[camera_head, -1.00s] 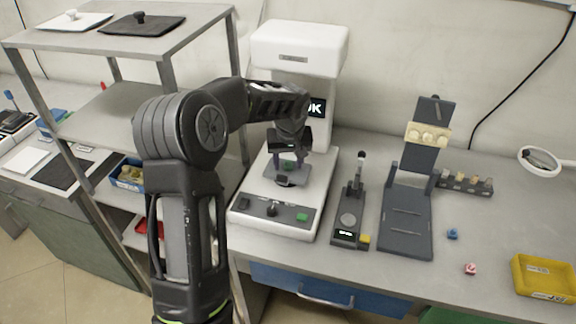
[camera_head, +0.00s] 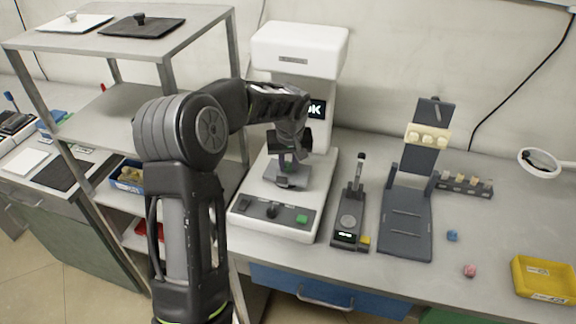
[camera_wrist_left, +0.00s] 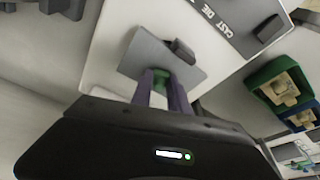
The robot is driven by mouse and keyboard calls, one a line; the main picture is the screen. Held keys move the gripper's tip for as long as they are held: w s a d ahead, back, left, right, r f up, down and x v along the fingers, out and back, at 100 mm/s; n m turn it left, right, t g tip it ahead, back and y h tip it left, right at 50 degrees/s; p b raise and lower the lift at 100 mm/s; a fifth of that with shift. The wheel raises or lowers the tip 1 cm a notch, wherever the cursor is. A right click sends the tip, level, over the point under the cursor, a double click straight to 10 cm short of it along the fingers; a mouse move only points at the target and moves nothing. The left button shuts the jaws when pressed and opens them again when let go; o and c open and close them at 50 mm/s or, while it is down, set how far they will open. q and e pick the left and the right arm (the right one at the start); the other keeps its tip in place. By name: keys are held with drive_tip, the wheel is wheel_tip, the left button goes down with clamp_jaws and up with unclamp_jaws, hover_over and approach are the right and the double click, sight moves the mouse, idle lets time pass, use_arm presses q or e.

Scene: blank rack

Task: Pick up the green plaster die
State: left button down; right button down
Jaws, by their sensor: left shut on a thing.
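The green plaster die (camera_wrist_left: 161,78) shows in the left wrist view between the two purple-grey fingertips of my left gripper (camera_wrist_left: 162,86), which is shut on it. Only a small part of the die shows. In the head view my left gripper (camera_head: 288,160) reaches down over the grey plate (camera_head: 296,180) of the white press-like machine (camera_head: 300,48). The die is hard to make out there. I cannot tell whether it still touches the plate. My right gripper is not in view.
A small device with a post (camera_head: 348,222) and a dark stand with cream pieces (camera_head: 405,225) are right of the machine. A blue die (camera_head: 452,235), a pink die (camera_head: 469,271) and a yellow tray (camera_head: 545,292) lie farther right. A metal shelf (camera_head: 120,110) stands left.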

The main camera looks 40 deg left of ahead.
sight(288, 164)
use_arm(q)
drive_tip(key=shift+r, duration=0.1)
wheel_tip(288, 164, up, 10)
drive_tip(key=b, duration=0.1)
idle(0.8)
